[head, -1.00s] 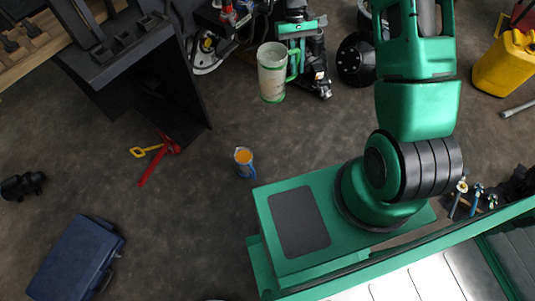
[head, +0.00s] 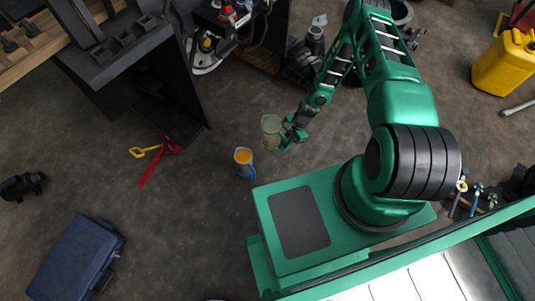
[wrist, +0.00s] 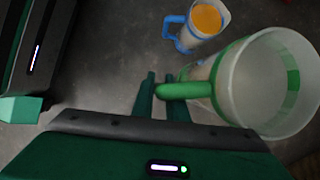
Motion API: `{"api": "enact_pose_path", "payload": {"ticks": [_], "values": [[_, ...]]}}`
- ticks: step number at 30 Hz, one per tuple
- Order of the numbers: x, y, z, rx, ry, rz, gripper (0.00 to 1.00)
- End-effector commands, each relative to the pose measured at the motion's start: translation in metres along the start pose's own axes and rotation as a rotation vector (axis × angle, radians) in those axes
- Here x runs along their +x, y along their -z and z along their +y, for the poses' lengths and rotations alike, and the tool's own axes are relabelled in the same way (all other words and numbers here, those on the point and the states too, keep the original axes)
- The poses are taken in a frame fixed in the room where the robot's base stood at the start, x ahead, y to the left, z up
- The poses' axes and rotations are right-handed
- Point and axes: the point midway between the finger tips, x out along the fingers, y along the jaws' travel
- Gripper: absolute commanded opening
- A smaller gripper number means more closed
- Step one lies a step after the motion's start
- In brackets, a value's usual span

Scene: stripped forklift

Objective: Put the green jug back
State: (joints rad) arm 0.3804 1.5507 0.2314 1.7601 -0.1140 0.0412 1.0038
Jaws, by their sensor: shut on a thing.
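The green jug (head: 270,130) is a pale, see-through jug with a green handle and green bands. In the wrist view the jug (wrist: 262,85) is at the right, its open mouth towards the camera, and it looks empty. My gripper (head: 289,136) is shut on its handle; in the wrist view the two dark green fingers of my gripper (wrist: 168,98) lie on either side of the handle. The head view shows the jug close beside a smaller blue-handled jug with orange contents (head: 243,160). Whether the green jug touches the floor I cannot tell.
The blue-handled jug also shows in the wrist view (wrist: 195,27). A red tool (head: 158,160), a yellow-handled tool (head: 145,151) and a blue case (head: 77,258) lie to the left. A dark bench (head: 150,75) stands at upper left, a yellow canister (head: 504,68) at right.

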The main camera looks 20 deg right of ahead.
Motion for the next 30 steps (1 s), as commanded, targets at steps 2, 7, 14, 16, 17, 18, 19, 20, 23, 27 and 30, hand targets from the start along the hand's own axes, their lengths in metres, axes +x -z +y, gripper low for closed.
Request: {"api": "enact_pose_path", "payload": {"ticks": [2, 7, 14, 16, 17, 18, 19, 20, 23, 27, 30], "values": [[0.031, -0.005, 0.019, 0.133, 0.049, -0.007, 0.0], [0.074, -0.011, 0.044, 0.367, 0.152, -0.004, 0.0], [0.098, -0.016, 0.059, 0.524, 0.226, -0.002, 0.0], [0.102, -0.015, 0.056, 0.536, 0.234, -0.001, 0.0], [0.104, -0.015, 0.053, 0.539, 0.236, 0.0, 0.0], [0.107, -0.013, 0.048, 0.54, 0.237, 0.0, 0.0], [0.109, -0.011, 0.043, 0.54, 0.239, 0.001, 0.0], [0.112, -0.01, 0.038, 0.539, 0.238, 0.001, 0.0], [0.122, -0.005, 0.018, 0.537, 0.238, 0.002, 0.0], [0.137, 0.002, -0.01, 0.536, 0.238, 0.001, 0.0], [0.147, 0.007, -0.028, 0.536, 0.237, 0.002, 0.0]]}}
